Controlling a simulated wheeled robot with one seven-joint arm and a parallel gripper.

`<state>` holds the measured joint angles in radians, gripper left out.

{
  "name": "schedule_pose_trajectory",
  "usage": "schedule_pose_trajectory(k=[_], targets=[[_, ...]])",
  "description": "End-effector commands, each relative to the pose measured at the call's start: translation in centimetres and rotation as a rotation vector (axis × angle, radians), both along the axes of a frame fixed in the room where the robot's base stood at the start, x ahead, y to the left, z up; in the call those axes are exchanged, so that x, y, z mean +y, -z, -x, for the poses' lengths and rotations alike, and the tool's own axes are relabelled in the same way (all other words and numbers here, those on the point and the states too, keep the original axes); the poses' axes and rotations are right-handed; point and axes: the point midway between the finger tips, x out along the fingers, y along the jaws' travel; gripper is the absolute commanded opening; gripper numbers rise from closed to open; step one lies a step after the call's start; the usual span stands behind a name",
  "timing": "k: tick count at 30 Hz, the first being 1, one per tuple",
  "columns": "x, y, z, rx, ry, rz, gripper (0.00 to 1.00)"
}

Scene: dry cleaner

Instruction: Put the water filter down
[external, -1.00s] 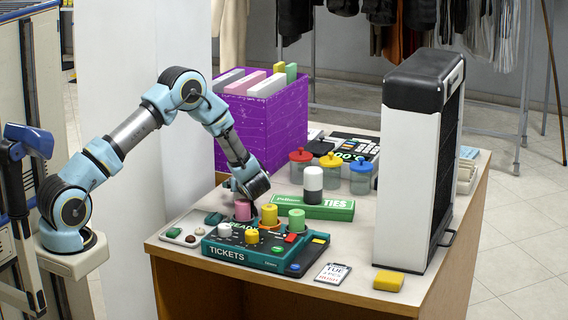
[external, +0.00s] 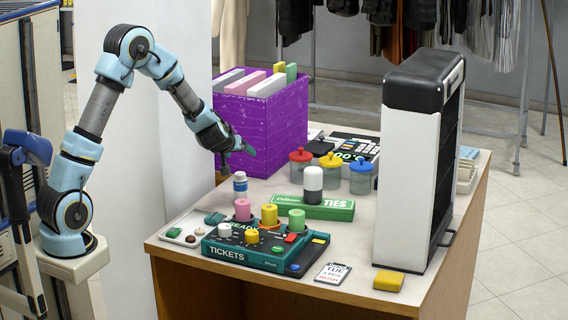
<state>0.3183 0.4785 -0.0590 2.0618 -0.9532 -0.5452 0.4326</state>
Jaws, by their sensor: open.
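A small white cylinder with a blue band (external: 240,186), which looks like the water filter, stands upright on the counter (external: 190,222). It is just behind the pink spool on the teal tickets box (external: 245,254). My gripper (external: 237,160) is above it, in front of the purple crate. Its jaws are open and empty, apart from the cylinder. The cylinder's lower part is partly hidden by the things in front.
The purple crate (external: 262,130) with folders stands behind my gripper. Several lidded jars and a tall black-and-white unit (external: 405,180) stand farther right.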

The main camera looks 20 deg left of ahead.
Motion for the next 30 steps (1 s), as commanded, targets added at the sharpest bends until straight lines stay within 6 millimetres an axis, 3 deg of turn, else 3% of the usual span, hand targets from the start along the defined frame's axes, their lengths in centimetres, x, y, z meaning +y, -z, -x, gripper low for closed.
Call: schedule_pose_trajectory(k=[5, 9, 13, 15, 18, 26, 30], targets=[[2.3, 1.5, 11.0, 0.307, 0.264, 0.04, 0.81], [5.8, 3.5, 21.4, 0.591, 0.356, 0.003, 0.81], [8.7, 4.4, 27.9, 0.767, 0.374, -0.044, 0.81], [9.7, 4.6, 29.8, 0.819, 0.374, -0.062, 0.81], [10.4, 4.7, 31.1, 0.856, 0.373, -0.075, 0.81], [10.4, 4.7, 31.2, 0.86, 0.374, -0.077, 0.81], [10.4, 3.4, 31.2, 0.859, 0.375, -0.077, 0.81]])
